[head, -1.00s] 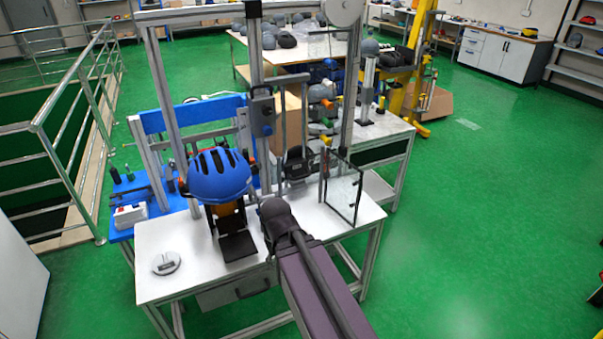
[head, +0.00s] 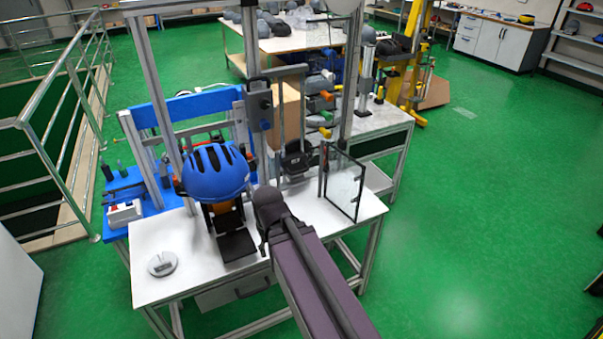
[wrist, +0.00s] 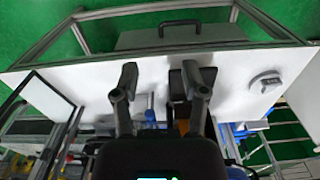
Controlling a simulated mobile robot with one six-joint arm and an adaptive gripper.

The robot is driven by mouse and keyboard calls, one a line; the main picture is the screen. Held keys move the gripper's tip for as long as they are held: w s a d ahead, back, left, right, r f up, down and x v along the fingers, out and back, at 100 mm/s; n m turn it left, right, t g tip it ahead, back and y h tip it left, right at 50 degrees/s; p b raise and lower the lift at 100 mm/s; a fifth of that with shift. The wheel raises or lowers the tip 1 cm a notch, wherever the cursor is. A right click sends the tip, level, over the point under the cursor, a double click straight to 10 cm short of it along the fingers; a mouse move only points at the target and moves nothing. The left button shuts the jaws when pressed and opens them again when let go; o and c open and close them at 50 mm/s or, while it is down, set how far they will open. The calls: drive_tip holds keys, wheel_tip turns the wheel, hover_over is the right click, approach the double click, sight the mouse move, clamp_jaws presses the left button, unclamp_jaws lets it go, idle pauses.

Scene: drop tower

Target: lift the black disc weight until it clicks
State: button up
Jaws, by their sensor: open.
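A black rounded part (head: 297,160), which looks like the black disc weight, is low on the drop tower, behind my gripper and left of the clear panel. I cannot make it out in the wrist view. My gripper's black wrist end (head: 268,205) hangs over the white table and hides the fingers in the head view. In the wrist view my gripper (wrist: 160,88) has its two fingers wide apart, with only white table seen between their tips. A blue helmet (head: 215,172) sits on a stand left of my gripper, above a black plate (head: 236,245).
The white table (head: 195,275) carries a round grey puck with a small display (head: 162,264) at front left. A clear panel (head: 343,182) stands at the right. Metal uprights (head: 346,85) and a grey box with a handle (head: 260,108) rise behind my gripper.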

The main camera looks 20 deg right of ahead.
drive_tip(key=w+d+f+m+t+y+b, duration=0.1)
drive_tip(key=w+f+m+t+y+b, duration=0.15)
drive_tip(key=w+b, duration=0.2)
drive_tip(key=w+d+f+m+t+y+b, duration=0.1)
drive_tip(key=w+f+b, duration=0.2)
drive_tip(key=w, duration=0.3)
drive_tip(key=m+t+h+b, duration=0.3)
drive_tip(key=m+t+b, duration=0.9)
drive_tip(key=m+b, duration=0.3)
approach(301, 172)
drive_tip(key=f+v, duration=0.1)
drive_tip(key=v, duration=0.2)
drive_tip(key=shift+d+r+n+b, duration=0.2)
drive_tip(key=shift+r+n+b, duration=0.05)
drive_tip(key=shift+n+b, duration=0.2)
drive_tip(key=shift+w, duration=0.1)
drive_tip(key=b+x, duration=0.2)
drive_tip(key=x, duration=1.1)
drive_tip(key=shift+w+a+b, duration=0.1)
drive_tip(key=shift+w+b, duration=0.15)
drive_tip(key=shift+b, duration=0.1)
clamp_jaws()
